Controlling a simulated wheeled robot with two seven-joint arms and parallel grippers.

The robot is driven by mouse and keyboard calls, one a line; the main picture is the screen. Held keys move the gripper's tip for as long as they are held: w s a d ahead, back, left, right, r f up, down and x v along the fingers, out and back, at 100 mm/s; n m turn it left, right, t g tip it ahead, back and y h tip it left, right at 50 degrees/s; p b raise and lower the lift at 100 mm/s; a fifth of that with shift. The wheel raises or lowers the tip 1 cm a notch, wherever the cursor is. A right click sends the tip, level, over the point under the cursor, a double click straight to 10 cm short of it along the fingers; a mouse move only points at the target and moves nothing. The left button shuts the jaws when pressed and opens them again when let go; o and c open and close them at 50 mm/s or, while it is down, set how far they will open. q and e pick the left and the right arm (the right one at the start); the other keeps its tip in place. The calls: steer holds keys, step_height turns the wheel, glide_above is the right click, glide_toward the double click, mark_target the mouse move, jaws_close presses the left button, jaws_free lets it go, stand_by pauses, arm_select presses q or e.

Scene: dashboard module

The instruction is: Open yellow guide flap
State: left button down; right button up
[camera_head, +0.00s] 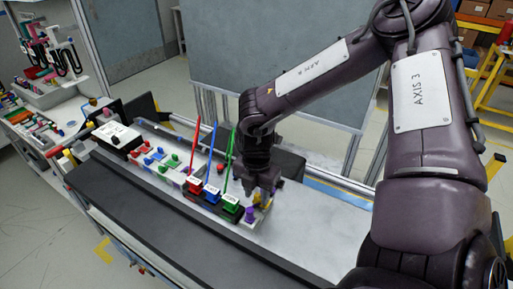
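My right gripper (264,190) points down at the right end of the dashboard module (172,172). Its fingertips are small and dark here, and I cannot tell whether they are open or shut. A small yellow piece, seemingly the guide flap (265,202), shows right at the fingertips and is partly hidden by them. I cannot tell whether they touch it or at what angle it stands. A purple part (250,214) sits just left of and below the gripper. My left gripper is not in view.
Red (194,185), blue (212,194) and green (230,203) blocks with upright rods stand left of the gripper. A black rail (150,215) runs along the front. The pale table (315,220) is clear at right. A grey panel (280,45) stands behind.

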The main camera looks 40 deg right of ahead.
steer(key=shift+c, duration=0.3)
steer(key=c, duration=0.7)
jaws_close()
